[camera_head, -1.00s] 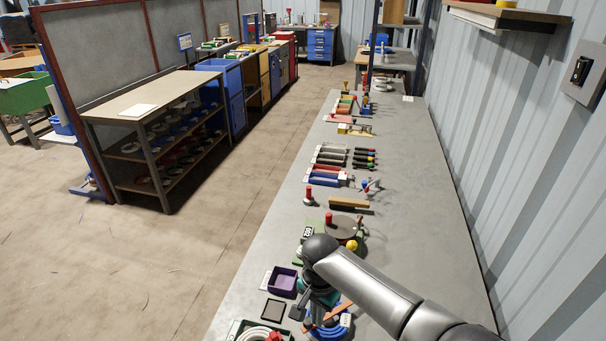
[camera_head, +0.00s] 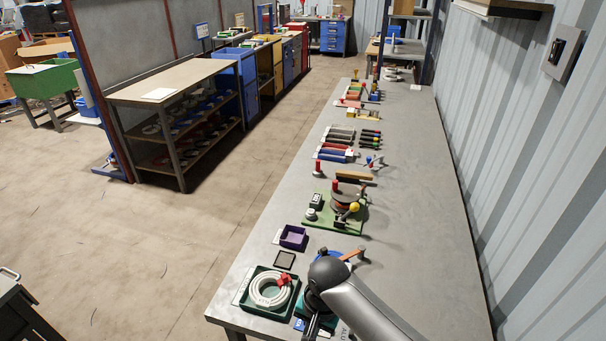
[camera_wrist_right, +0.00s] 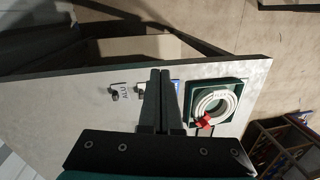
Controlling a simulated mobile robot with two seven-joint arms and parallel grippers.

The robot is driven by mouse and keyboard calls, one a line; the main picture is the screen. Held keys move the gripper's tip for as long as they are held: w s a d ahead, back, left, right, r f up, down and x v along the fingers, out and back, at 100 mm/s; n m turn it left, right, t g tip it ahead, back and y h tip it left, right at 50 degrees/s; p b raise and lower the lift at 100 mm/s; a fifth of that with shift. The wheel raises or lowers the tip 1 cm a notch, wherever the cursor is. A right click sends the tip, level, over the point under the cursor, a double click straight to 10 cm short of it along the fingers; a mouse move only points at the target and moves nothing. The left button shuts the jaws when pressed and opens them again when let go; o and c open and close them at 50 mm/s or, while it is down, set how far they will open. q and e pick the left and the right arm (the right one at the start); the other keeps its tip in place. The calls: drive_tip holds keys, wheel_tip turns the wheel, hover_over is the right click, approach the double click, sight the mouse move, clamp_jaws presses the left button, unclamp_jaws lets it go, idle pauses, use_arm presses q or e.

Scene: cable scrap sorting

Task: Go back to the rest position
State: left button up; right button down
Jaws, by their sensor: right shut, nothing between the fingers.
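My right gripper (camera_head: 312,325) is at the near end of the long grey workbench (camera_head: 415,215), mostly hidden by its own wrist in the head view. In the right wrist view the fingers of my right gripper (camera_wrist_right: 160,74) are pressed together and hold nothing. The workbench top (camera_wrist_right: 75,105) lies below the fingers, which look apart from the items on it. My left gripper is not in view.
Near the gripper is a green tray (camera_head: 247,291) with a white cable coil (camera_head: 268,292) and red clip.

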drive_tip(key=s+r+n+t+y, duration=0.1)
drive_tip(key=s+r+n, duration=0.15)
drive_tip(key=s, duration=0.55)
drive_tip(key=s+d+r+n+t+h, duration=0.1)
drive_tip(key=s+d+r+n, duration=0.15)
drive_tip(key=s+d, duration=0.35)
drive_tip(key=s+d+r+n+t+h, duration=0.1)
drive_tip(key=s+d+r, duration=0.25)
drive_tip(key=d, duration=0.45)
wheel_tip(320, 180, down, 32)
drive_tip(key=s+g+b, duration=0.1)
drive_tip(key=s+b, duration=0.1)
drive_tip(key=b, duration=0.8)
use_arm(q)
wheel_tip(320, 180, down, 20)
drive_tip(key=b, duration=0.9)
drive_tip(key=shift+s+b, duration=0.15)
drive_tip(key=shift+b, duration=0.25)
use_arm(e)
drive_tip(key=s+d+f, duration=0.1)
drive_tip(key=s+f, duration=0.7)
drive_tip(key=f, duration=0.4)
drive_tip(key=s+d+f+n+g, duration=0.1)
drive_tip(key=s+d+f, duration=0.1)
drive_tip(key=s+f, duration=0.5)
wheel_tip(320, 180, down, 5)
drive_tip(key=shift+s+d+r+h, duration=0.1)
drive_tip(key=shift+s+d+h, duration=0.1)
drive_tip(key=shift+s+h, duration=0.15)
